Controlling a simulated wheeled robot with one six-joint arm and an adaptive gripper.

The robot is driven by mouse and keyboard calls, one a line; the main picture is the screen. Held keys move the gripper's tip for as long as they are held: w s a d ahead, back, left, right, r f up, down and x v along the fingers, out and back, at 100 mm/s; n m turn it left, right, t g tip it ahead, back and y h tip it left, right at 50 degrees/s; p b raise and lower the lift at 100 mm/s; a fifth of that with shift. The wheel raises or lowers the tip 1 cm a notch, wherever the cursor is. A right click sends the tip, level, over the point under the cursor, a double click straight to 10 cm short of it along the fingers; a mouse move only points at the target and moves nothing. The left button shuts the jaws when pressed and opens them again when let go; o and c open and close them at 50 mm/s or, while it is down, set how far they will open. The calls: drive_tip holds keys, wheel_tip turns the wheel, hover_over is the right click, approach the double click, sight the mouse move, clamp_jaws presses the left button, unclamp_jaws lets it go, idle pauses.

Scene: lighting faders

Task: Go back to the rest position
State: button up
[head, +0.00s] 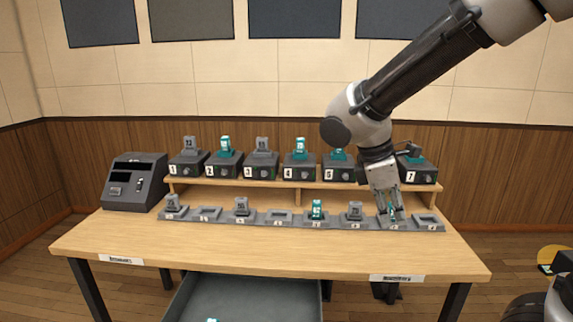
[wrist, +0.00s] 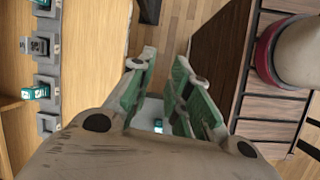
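My gripper (head: 391,208) is pointed downward in the head view, in line with the seventh slot of the tray row (head: 262,221). In the wrist view its two green-padded fingers (wrist: 164,64) stand apart with a gap between them, and nothing is held. My arm reaches in from the upper right.
Numbered fader boxes (head: 224,165) stand along a raised shelf (head: 269,187) behind the tray row. A dark console (head: 136,182) is at the left. An open grey drawer (head: 245,295) juts out below the table front (head: 262,258). The front strip of the tabletop is clear.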

drive_tip(key=s+d+r+m+t+y, duration=0.2)
drive_tip(key=s+d+r+m, duration=0.1)
drive_tip(key=s+d+m, duration=0.3)
drive_tip(key=s+d+r+m+t+y, duration=0.1)
drive_tip(key=s+d+r+m+y, duration=0.1)
drive_tip(key=s+d+m, duration=0.4)
drive_tip(key=d+r+m, duration=0.1)
drive_tip(key=d+m, duration=0.1)
drive_tip(key=m, duration=0.1)
drive_tip(key=shift+s+d+m+t, duration=0.2)
drive_tip(key=shift+m+t, duration=0.1)
drive_tip(key=shift+t, duration=0.1)
